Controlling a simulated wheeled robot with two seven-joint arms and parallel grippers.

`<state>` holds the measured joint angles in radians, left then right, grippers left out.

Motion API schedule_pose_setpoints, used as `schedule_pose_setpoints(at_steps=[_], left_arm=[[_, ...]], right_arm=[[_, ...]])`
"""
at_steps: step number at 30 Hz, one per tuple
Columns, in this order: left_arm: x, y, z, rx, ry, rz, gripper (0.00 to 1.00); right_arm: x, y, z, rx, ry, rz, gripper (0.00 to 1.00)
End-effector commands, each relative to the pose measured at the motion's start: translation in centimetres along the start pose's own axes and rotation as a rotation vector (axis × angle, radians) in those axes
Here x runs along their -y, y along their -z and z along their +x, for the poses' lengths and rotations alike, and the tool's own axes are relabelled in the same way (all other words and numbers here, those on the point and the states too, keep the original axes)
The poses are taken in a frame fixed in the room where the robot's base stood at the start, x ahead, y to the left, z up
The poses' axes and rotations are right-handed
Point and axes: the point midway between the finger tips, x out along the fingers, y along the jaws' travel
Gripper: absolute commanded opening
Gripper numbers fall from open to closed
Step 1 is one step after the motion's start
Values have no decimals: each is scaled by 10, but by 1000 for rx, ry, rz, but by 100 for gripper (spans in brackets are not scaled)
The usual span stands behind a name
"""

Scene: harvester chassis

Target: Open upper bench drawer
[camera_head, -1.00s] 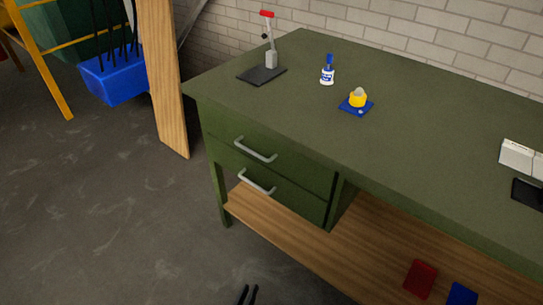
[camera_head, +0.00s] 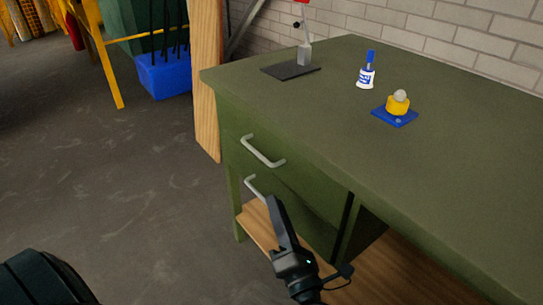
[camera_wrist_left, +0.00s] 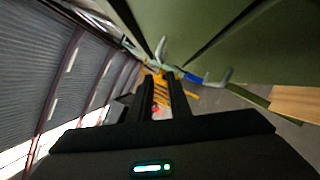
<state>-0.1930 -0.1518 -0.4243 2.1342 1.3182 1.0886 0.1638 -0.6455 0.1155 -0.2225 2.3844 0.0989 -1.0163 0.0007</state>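The upper bench drawer (camera_head: 285,174) is a green front in the bench's left end and looks flush with it. Its grey bar handle (camera_head: 262,152) is in clear view. A second handle (camera_head: 254,186) sits below on the lower drawer, partly hidden by my left gripper. My left gripper (camera_head: 272,203) is black, below and in front of the upper handle, apart from it. In the left wrist view its two fingers (camera_wrist_left: 162,80) stand apart with nothing between them. Both handles show beyond the fingertips, the upper one (camera_wrist_left: 160,48) at left. My right gripper is out of view.
The green benchtop (camera_head: 330,120) holds a lever tool on a dark plate (camera_head: 290,68), a blue-white bottle (camera_head: 366,72) and a yellow item on a blue pad (camera_head: 397,104). A wooden board (camera_head: 206,90) stands left of the bench. Floor in front is open.

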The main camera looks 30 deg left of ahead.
Motion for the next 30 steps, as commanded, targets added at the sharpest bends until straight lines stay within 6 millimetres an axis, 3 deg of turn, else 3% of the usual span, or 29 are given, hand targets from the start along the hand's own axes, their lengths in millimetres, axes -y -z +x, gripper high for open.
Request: schedule_pose_setpoints(at_steps=[10, 16, 30], left_arm=[[0, -1, 2, 3, -1, 4, 17], [-1, -1, 15, 3, -3, 5, 17], [-2, -2, 91, 5, -5, 5, 17]], right_arm=[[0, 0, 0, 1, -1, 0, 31], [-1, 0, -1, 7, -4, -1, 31], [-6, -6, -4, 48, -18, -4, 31]])
